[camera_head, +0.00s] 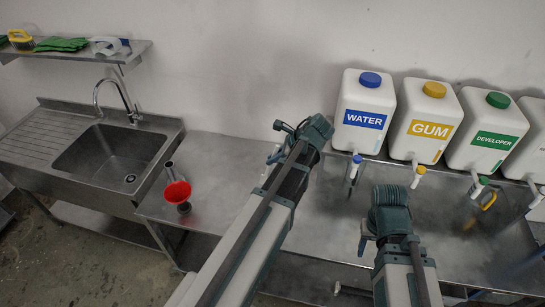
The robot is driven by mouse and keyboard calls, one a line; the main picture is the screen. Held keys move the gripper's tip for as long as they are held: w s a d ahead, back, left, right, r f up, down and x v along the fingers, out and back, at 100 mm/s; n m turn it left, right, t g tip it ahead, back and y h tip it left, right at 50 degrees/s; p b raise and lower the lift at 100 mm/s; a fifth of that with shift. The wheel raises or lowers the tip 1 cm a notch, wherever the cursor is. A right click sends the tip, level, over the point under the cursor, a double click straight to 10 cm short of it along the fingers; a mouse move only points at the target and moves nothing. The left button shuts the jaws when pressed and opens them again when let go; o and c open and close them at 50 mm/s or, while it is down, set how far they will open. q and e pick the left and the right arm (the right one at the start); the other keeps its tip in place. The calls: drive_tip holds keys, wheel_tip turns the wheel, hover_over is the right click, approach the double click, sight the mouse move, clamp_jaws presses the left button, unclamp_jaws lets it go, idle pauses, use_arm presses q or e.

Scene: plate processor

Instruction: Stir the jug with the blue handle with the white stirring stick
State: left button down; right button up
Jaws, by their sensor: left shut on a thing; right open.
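My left arm reaches up from the bottom centre, and its gripper (285,128) is near the wall, left of the water container. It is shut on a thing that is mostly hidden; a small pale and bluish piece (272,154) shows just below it. I cannot tell whether this is the white stirring stick. My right gripper (365,240) is open, low over the steel counter in front of the water container, and partly hidden by its own arm. I cannot make out the jug with the blue handle clearly. A yellow handle (489,201) shows at the right.
White containers marked WATER (362,112), GUM (426,120) and DEVELOPER (485,132) line the back, taps facing forward. A red funnel (177,191) stands on the steel counter (213,165). A sink (108,155) is left; a wall shelf (80,55) holds gloves.

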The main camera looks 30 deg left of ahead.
use_arm(q)
drive_tip(key=s+d+f+b, duration=0.1)
drive_tip(key=d+f+b, duration=0.3)
drive_tip(key=f+b, duration=0.1)
drive_tip(key=a+f+b, duration=0.1)
drive_tip(key=f+b, duration=0.3)
drive_tip(key=a+f+b, duration=0.2)
drive_tip(key=f+b, duration=0.3)
drive_tip(key=w+a+f+b, duration=0.1)
drive_tip(key=f+b, duration=0.4)
drive_tip(key=shift+a, duration=0.25)
idle(0.9)
drive_tip(key=shift+s, duration=0.1)
idle(0.4)
